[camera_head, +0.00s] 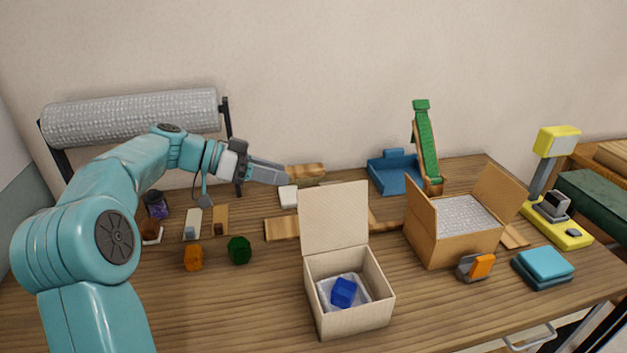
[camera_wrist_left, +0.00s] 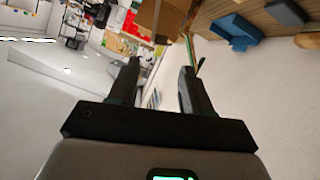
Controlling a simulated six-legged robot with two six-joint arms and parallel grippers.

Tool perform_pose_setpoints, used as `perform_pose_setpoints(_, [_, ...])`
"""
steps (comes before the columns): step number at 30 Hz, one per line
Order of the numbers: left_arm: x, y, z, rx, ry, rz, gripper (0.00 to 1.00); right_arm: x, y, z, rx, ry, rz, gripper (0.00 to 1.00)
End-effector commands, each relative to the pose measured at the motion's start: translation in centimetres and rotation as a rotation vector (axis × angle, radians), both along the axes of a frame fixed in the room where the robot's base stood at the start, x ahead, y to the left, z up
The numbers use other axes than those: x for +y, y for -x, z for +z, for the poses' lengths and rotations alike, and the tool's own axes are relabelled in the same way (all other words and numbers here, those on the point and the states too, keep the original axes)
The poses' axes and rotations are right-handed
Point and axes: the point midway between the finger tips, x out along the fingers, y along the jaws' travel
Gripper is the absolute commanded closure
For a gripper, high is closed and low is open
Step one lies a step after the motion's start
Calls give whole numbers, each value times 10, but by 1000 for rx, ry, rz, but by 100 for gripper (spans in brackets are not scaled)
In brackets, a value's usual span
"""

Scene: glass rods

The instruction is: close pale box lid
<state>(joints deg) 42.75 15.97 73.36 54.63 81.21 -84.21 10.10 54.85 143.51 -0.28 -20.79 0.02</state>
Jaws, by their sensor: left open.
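The pale box (camera_head: 350,313) stands at the front middle of the table in the head view. Its lid (camera_head: 334,215) is hinged at the back edge and stands upright, open. Inside lies a blue cube-like object (camera_head: 344,291) on light padding. My left gripper (camera_head: 286,178) is above the table behind and to the left of the lid, apart from it, pointing right. In the left wrist view its two fingers (camera_wrist_left: 160,88) are spread with nothing between them. The pale box cannot be made out in the wrist view. My right gripper does not show.
A brown cardboard box (camera_head: 452,247) with raised flaps stands right of the pale box. An orange-grey object (camera_head: 475,267) and blue folded cloths (camera_head: 543,267) lie nearby. Orange (camera_head: 193,257) and green (camera_head: 239,250) items lie to the left. A bubble-wrap roll (camera_head: 133,117) is at the back left.

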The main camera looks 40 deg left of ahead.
Motion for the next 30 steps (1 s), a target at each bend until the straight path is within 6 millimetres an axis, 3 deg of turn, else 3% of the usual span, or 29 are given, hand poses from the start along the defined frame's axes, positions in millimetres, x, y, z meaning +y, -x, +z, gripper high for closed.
perform_pose_setpoints(9, [-45,-46,-24,2,2,-3,51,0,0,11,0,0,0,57])
perform_pose_setpoints(15, [-55,-60,-32,1,1,-1,51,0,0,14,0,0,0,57])
perform_pose_setpoints(24, [-56,-62,-33,1,1,0,51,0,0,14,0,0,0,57])
perform_pose_setpoints(25, [-56,-62,-33,1,1,0,58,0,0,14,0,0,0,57])
perform_pose_setpoints(29, [-56,-62,-33,1,1,0,100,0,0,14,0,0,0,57])
perform_pose_setpoints(30, [-56,-62,-33,1,1,0,100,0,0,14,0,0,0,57])
